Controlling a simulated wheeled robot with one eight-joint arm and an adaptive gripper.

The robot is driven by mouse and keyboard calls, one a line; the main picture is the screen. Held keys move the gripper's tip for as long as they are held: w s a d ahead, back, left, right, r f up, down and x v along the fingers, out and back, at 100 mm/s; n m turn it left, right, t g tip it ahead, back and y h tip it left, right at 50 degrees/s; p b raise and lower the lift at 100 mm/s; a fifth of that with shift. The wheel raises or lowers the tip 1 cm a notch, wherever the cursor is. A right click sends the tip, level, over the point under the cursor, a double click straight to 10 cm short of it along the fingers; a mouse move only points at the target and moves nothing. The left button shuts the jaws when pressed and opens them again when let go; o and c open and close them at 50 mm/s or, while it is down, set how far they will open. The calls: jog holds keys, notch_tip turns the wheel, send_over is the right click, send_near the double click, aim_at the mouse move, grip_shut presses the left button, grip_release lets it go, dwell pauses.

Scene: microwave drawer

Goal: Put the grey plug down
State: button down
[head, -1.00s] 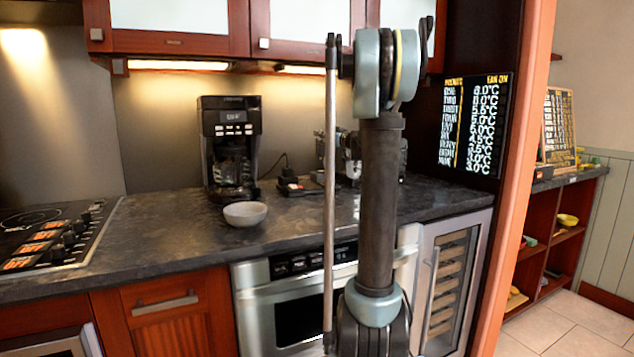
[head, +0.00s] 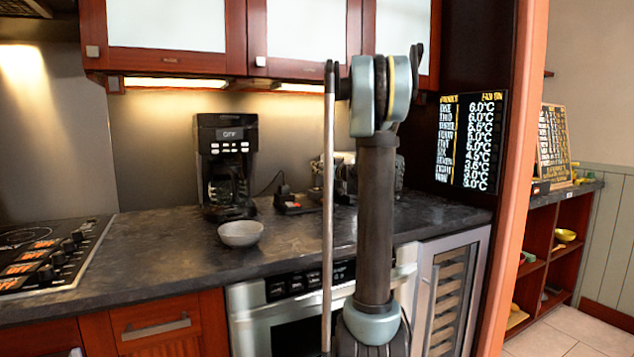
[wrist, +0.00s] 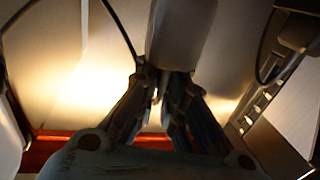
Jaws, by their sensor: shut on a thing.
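In the wrist view my gripper (wrist: 162,88) reaches up from the bottom edge, its two dark fingers close together. They are shut on a smooth grey block (wrist: 182,42), which looks like the grey plug. The block extends beyond the fingertips toward the top of the picture, and its far end is cut off. In the head view my upright arm stands in front of the counter; I cannot make out the gripper or the held plug there.
The dark counter (head: 150,262) bears a grey bowl (head: 240,233), a black coffee maker (head: 228,165) and a small dark socket block (head: 298,203) with a cord. A hob (head: 45,255) is at left. Black cords show in the wrist view. The counter's front middle is clear.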

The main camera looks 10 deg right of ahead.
aim_at(321, 177)
jog(key=shift+s+f, duration=0.1)
jog(key=shift+f, duration=1.8)
jog(key=c, duration=1.7)
grip_release()
